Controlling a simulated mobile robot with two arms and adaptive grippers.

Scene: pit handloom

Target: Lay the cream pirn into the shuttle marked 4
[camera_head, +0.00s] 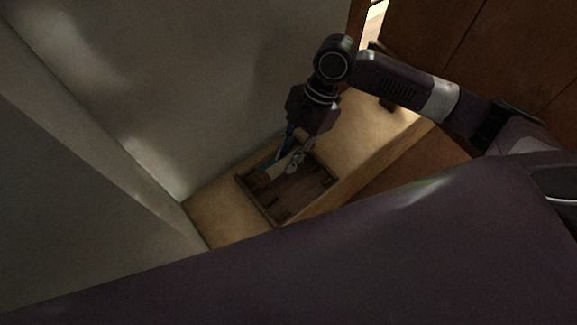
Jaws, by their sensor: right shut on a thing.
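My right gripper (290,160) reaches down over a dark wooden tray (303,190). Its fingers are closed at the tray's back side. A pale cream-tan piece, which looks like the cream pirn (275,171), lies slantwise at the fingertips, low in or just over the tray. The gripper is shut on it, though the fingers hide part of it. No shuttle and no number 4 can be made out in this view. My left gripper is not in view.
The tray sits on a light wooden bench top (352,140). A pale grey wall or panel (150,90) rises close behind and left of it. Brown wooden panels (480,50) stand at the back right. My own dark purple body fills the foreground.

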